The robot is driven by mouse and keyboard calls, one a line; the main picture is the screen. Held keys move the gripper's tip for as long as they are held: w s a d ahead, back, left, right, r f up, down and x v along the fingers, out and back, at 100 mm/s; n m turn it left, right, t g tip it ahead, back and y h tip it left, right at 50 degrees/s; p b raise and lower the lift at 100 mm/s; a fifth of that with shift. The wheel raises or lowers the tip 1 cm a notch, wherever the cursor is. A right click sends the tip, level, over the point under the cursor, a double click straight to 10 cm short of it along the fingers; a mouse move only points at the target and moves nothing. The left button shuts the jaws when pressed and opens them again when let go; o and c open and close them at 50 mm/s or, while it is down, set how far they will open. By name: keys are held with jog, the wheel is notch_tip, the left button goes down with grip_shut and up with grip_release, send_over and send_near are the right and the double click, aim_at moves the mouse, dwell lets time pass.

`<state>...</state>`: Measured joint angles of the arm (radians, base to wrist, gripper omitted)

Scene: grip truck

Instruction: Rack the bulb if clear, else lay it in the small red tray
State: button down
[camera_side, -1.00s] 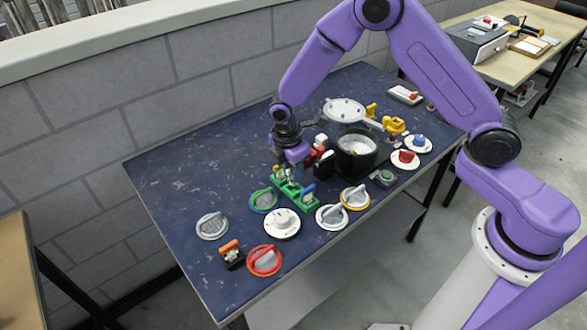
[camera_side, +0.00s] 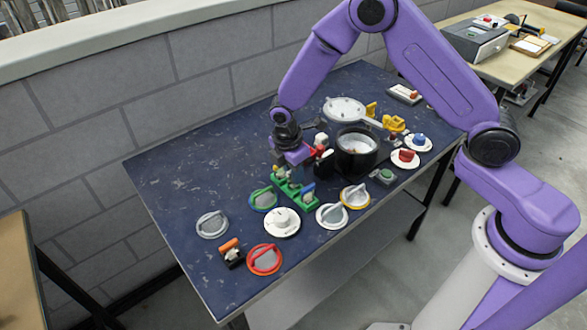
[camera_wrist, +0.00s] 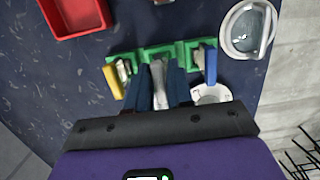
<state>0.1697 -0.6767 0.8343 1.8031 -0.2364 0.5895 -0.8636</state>
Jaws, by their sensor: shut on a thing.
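The green rack (camera_wrist: 187,50) runs across the wrist view, and it stands near the middle of the blue table in the side view (camera_side: 303,198). My gripper (camera_wrist: 160,88) is over the rack's middle position, its dark fingers shut on a pale grey object, apparently the bulb (camera_wrist: 158,80). The fingers hide its sides, and I cannot tell whether it is seated or how clear its glass is. A yellow-handled item (camera_wrist: 113,82) and a blue-handled item (camera_wrist: 210,65) occupy the rack's two end positions. The small red tray (camera_wrist: 75,30) is at the wrist view's upper left.
A round grey-lidded piece (camera_wrist: 248,28) lies close to the rack. Several dials (camera_side: 282,222) surround the rack's near side. A black pot (camera_side: 356,158) stands to its right in the side view. The table's left part is clear.

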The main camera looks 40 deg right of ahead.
jog(key=shift+f, duration=1)
dwell(1.6)
jog(key=c, duration=0.6)
grip_release()
jog(key=shift+r, duration=0.15)
jog(key=shift+r, duration=3.6)
